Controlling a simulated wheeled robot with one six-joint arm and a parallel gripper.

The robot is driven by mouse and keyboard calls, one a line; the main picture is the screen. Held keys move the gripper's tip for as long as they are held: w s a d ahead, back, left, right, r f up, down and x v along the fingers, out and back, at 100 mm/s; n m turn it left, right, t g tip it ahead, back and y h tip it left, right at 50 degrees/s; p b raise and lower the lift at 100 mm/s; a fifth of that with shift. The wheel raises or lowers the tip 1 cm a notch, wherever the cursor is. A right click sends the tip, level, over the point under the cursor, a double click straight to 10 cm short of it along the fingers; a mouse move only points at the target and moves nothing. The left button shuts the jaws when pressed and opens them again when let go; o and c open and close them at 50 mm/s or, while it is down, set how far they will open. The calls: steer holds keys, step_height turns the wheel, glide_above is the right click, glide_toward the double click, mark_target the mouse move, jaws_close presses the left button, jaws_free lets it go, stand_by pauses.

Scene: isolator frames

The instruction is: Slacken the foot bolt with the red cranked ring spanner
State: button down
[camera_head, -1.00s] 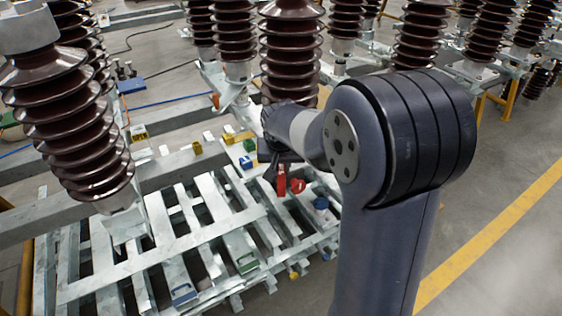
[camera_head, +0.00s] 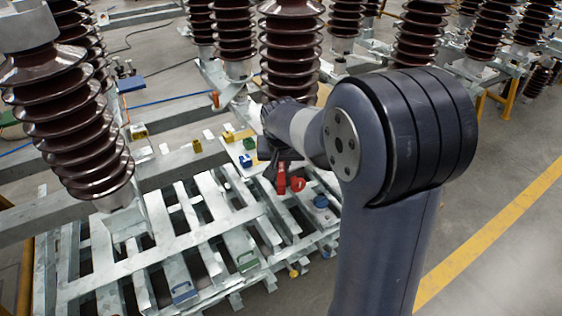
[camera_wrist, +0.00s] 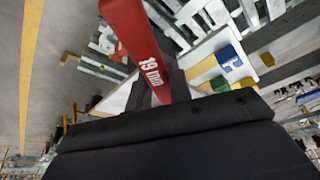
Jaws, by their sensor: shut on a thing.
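The red spanner (camera_head: 281,180) is held below my gripper (camera_head: 273,163) in the head view, above the slatted grey steel rack. A curved red part (camera_head: 297,184) shows just right of it; I cannot tell for sure whether it is the spanner's ring end. In the wrist view the red spanner (camera_wrist: 130,30), marked "19 mm", runs between the dark fingers of my gripper (camera_wrist: 158,88), which is shut on it. The spanner's far end is out of the wrist frame. I cannot make out the foot bolt in either view.
Brown ribbed insulators (camera_head: 68,115) stand at left and back. A blue block (camera_head: 245,161) lies on a pale plate beyond the gripper; it also shows in the wrist view (camera_wrist: 228,60). A blue item (camera_head: 321,202) sits right of the spanner. Floor at right is clear.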

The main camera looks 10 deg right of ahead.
steer(key=shift+f+b, duration=0.7)
steer(key=shift+f, duration=0.35)
steer(key=shift+d+n+y, duration=1)
steer(key=shift+d+n, duration=1.35)
steer(key=shift+n, duration=0.05)
steer(key=w+d+n+g+y, duration=0.1)
steer(key=w+d+n+y, duration=0.1)
steer(key=d+n, duration=0.3)
steer(key=shift+w+d+n+b, duration=0.25)
steer(key=shift+w+n+b, duration=0.15)
steer(key=shift+w+n, duration=0.5)
steer(key=shift+s, duration=0.2)
